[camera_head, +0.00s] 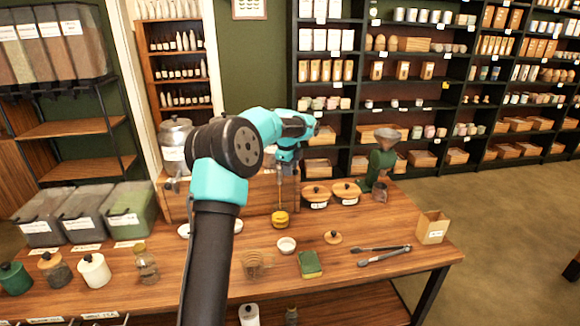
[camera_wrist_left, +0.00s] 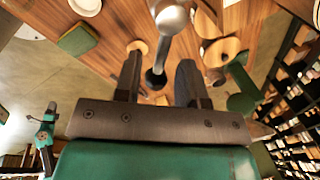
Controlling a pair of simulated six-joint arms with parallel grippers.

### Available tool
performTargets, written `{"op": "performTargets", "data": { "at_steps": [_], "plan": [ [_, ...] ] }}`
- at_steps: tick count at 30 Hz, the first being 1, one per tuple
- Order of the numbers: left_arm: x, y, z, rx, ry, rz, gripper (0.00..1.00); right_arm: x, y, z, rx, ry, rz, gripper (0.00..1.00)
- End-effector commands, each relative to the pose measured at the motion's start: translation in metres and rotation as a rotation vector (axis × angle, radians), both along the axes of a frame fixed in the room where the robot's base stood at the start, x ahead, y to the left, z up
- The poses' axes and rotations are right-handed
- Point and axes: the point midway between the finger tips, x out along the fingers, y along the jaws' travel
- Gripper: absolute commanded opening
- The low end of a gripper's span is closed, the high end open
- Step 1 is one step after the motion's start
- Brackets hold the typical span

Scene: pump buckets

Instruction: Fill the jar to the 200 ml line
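My left gripper (camera_head: 288,165) is above the middle of the wooden table in the head view. In the left wrist view its dark fingers (camera_wrist_left: 158,85) are apart, with gaps beside a metal rod with a dark round end (camera_wrist_left: 154,80). Whether they touch it is unclear. Below the gripper in the head view is a small yellow pot (camera_head: 280,220) with a thin upright rod above it. A clear, ribbed vessel (camera_head: 257,264), perhaps the jar, stands near the front edge. Its contents and 200 ml line cannot be read.
A small white bowl (camera_head: 286,245), green sponge-like block (camera_head: 310,264) and metal tongs (camera_head: 384,255) lie nearby. Lidded tubs (camera_head: 316,197) and a green grinder (camera_head: 380,168) stand behind. Lidded jars (camera_head: 94,271) and bins (camera_head: 84,212) fill the left side.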

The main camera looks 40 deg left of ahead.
Motion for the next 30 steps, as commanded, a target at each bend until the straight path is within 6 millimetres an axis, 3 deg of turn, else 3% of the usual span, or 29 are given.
{"op": "performTargets", "data": {
  "at_steps": [5, 11, 30],
  "plan": [
    [-0.001, 0.001, 0.006, 0.001, -0.002, 0.001, 0.37, 0.0, 0.0, 0.0, 0.0, 0.0, 0.0, 0.43],
    [-0.005, -0.001, 0.03, 0.002, -0.004, 0.001, 0.37, 0.0, 0.0, 0.0, 0.0, 0.0, 0.0, 0.43],
    [-0.027, -0.007, 0.148, 0.001, -0.004, -0.002, 0.37, 0.0, 0.0, 0.0, 0.0, 0.0, 0.0, 0.43]
  ]
}}
